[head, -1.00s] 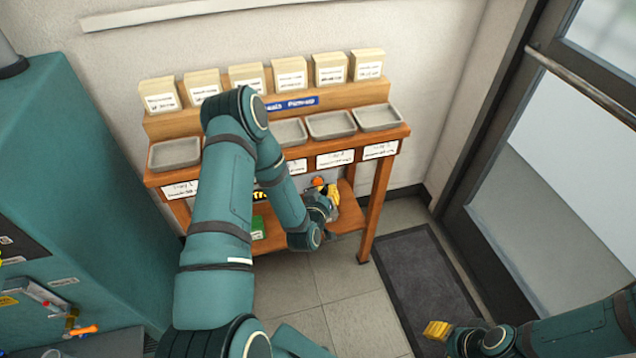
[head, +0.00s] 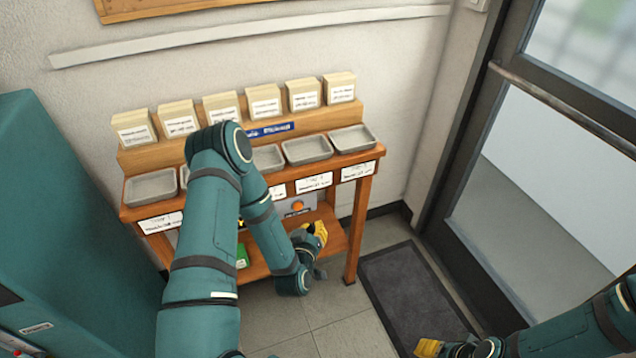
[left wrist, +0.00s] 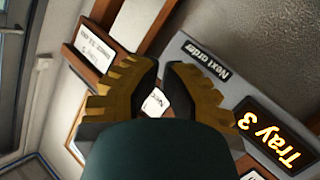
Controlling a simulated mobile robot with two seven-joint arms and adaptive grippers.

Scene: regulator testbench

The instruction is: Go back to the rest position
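My left gripper (head: 314,234) has yellow fingers and is just in front of the wooden bench, beside the grey panel with an orange button (head: 297,206). In the left wrist view my left gripper (left wrist: 162,72) has its fingertips apart, with a gap and nothing held between them. Beyond them is a grey panel labelled "Next order" (left wrist: 206,58) with a lit "Tray 3" display (left wrist: 270,137). My right gripper (head: 428,348) shows only its yellow fingers at the bottom edge; its opening is unclear.
The wooden bench (head: 362,200) carries several grey trays (head: 351,138) and labelled card stacks (head: 340,87). A green item (head: 242,256) is on its lower shelf, partly hidden by my left arm. A teal cabinet (head: 60,210) stands left, a dark mat (head: 410,295) and glass door right.

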